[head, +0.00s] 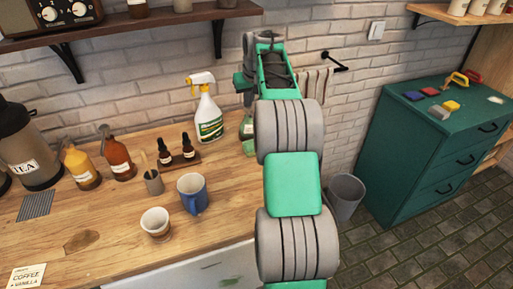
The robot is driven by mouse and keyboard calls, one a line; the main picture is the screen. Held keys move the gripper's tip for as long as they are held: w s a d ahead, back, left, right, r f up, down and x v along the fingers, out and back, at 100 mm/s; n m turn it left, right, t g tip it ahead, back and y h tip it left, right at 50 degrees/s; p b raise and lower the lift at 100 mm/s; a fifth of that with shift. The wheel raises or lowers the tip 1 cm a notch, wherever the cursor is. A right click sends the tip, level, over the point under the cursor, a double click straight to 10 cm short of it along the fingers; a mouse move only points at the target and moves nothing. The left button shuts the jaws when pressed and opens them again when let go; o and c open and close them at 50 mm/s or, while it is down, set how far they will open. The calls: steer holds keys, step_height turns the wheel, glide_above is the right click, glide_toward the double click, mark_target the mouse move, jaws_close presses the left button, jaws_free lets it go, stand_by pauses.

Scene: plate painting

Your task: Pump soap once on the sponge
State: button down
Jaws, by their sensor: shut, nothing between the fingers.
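A bottle with green liquid (247,130) stands at the right end of the wooden counter, mostly hidden behind my arm. It may be the soap pump; its top cannot be made out. My gripper (244,98) points down just above this bottle, partly hidden by my arm. It is shut with nothing between its fingers. Whether it touches the bottle cannot be told. A small yellow block (451,106), possibly a sponge, lies on the teal cabinet at the right. No sponge shows clearly on the counter near the bottle.
A white spray bottle (208,118) stands left of the green bottle. Amber (118,158) and yellow (80,166) pump bottles, a blue mug (192,194) and a white cup (156,224) are farther left. The teal cabinet (408,150) and a grey bin (346,196) are right.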

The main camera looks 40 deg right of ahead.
steer(key=shift+s+f, duration=0.1)
steer(key=shift+f, duration=0.45)
steer(key=shift+r+p, duration=1.1)
steer(key=shift+r, duration=0.25)
step_height(320, 180, up, 6)
steer(key=p, duration=0.6)
steer(key=shift+r, duration=0.1)
